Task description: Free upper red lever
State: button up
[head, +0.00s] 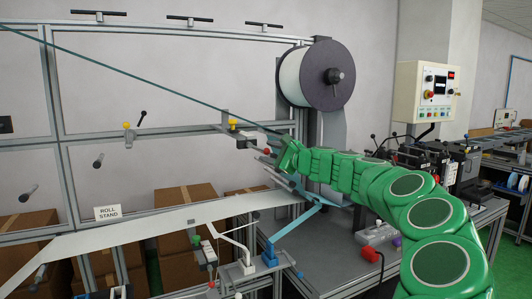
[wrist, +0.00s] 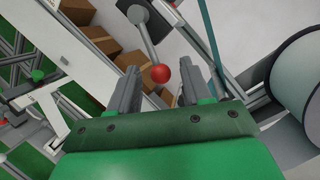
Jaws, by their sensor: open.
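The upper red lever (wrist: 160,74) has a round red knob on a grey arm that runs up and left to a grey pivot in the wrist view. Its red knob shows in the head view (head: 266,151), just left of my gripper's tip, below the yellow-knobbed clamp. My gripper (wrist: 160,86) is open, with one grey finger on each side of the knob in the picture. The knob lies between the fingertips or slightly beyond them; I cannot tell the depth. I see no finger touching it.
A large film roll (head: 302,78) stands above and right of my gripper, close by in the wrist view (wrist: 297,85). A dark green band (head: 160,92) runs diagonally to the gripper area. A white web (head: 150,228) and blue bracket (head: 290,235) lie below. Cardboard boxes (head: 185,200) stand behind the frame.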

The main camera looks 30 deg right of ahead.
jog(key=shift+x, duration=1.05)
grip_shut()
